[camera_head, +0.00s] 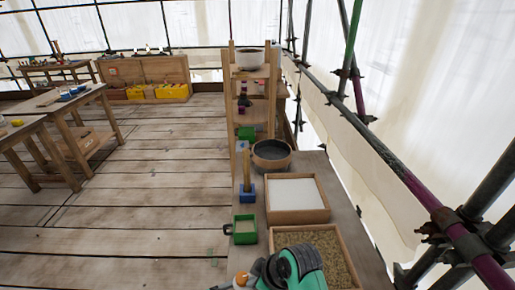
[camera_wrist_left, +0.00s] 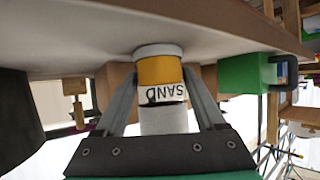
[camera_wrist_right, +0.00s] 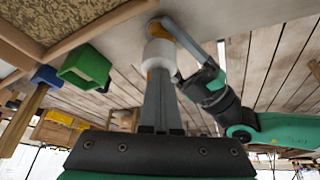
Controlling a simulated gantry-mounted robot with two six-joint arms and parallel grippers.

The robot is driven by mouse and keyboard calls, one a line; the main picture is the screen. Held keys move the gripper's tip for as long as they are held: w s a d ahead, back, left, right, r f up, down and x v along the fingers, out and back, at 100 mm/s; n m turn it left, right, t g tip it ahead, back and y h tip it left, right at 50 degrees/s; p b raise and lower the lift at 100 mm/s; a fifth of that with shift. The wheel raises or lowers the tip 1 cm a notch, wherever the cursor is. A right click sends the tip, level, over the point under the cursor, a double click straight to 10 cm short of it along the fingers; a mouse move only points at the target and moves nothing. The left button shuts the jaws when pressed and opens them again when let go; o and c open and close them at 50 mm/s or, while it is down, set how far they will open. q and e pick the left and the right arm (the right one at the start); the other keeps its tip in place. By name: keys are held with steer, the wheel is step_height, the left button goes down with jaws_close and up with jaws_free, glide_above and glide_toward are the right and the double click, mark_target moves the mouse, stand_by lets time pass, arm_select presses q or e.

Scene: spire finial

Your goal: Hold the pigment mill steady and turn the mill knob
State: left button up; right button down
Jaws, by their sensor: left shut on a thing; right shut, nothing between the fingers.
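The pigment mill (camera_wrist_left: 160,70) has an orange body, a label reading SAND, a white base rim and a pale cylindrical knob (camera_wrist_left: 165,120). It stands on the table surface, seen upside down in the left wrist view. My left gripper (camera_wrist_left: 160,88) has its fingers on either side of the orange body and is shut on it. In the right wrist view the pale knob (camera_wrist_right: 158,54) is just beyond my right gripper (camera_wrist_right: 160,76), whose fingers are shut with nothing between them. Whether its tips touch the knob I cannot tell. The left gripper (camera_wrist_right: 187,42) also shows there.
On the bench are a grain-filled tray (camera_head: 350,258), a white-filled tray (camera_head: 329,200), a dark bowl (camera_head: 272,164), a green box (camera_head: 234,230) and a blue block with a wooden handle (camera_head: 247,194). Scaffold pipes (camera_head: 445,225) run along the right. The plank floor lies open to the left.

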arm_select(q)
steer(key=shift+d, duration=0.1)
arm_select(e)
steer(key=shift+s+a, duration=0.1)
steer(key=shift+s, duration=0.05)
step_height(320, 180, up, 6)
steer(key=shift+s+d, duration=0.2)
steer(key=shift+s, duration=0.05)
stand_by(0.5)
arm_select(q)
steer(key=o, duration=1)
steer(key=shift+c, duration=0.2)
